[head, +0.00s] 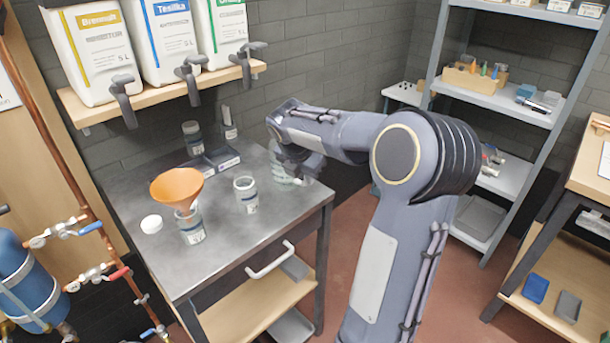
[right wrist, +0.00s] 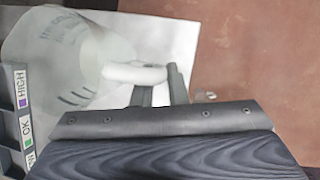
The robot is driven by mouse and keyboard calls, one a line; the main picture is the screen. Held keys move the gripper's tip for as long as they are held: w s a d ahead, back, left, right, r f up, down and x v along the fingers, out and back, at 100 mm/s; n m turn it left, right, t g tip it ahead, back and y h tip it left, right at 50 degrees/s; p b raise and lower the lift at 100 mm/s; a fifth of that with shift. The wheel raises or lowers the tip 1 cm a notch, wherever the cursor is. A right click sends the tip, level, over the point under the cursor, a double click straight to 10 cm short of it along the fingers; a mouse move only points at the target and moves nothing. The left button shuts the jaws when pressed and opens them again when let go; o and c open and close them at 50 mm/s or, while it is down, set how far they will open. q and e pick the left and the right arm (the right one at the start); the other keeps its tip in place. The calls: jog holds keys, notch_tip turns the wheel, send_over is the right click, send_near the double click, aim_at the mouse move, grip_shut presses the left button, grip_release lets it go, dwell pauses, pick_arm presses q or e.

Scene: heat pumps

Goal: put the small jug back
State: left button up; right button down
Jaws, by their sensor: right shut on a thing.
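The small jug (head: 284,175) is clear with dark marks and shows at the right end of the metal table (head: 240,232), partly hidden by my right arm. In the right wrist view the jug (right wrist: 75,50) is at the upper left, its pale handle (right wrist: 130,73) reaching to my fingers. My right gripper (right wrist: 160,85) is shut on that handle; in the head view the gripper (head: 296,160) is mostly hidden by its own wrist. I cannot tell whether the jug touches the table. My left gripper is not in view.
An orange funnel (head: 177,185) sits in a jar (head: 191,230); another jar (head: 246,196) and a white lid (head: 151,223) are near. A labelled divided tray (head: 224,164) lies at the back, close to the jug. Canisters with taps (head: 170,42) stand on a shelf above.

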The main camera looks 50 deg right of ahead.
jog(key=c, duration=1.4)
grip_release()
jog(key=shift+c, duration=0.2)
jog(key=p+v, duration=0.2)
jog(key=v, duration=1)
jog(key=s+a+f+m+t+y, duration=0.2)
jog(key=s+a+f+m+y, duration=0.2)
jog(key=s+a+m, duration=0.5)
jog(key=s+a+f+m+t+y, duration=0.1)
jog(key=s+a+f+m+y, duration=0.3)
jog(key=s+a+f+m, duration=0.3)
jog(key=s+a+m, duration=0.2)
jog(key=a+m, duration=0.3)
jog(key=a, duration=0.4)
jog(key=shift+m+t, duration=0.3)
jog(key=shift+t, duration=0.1)
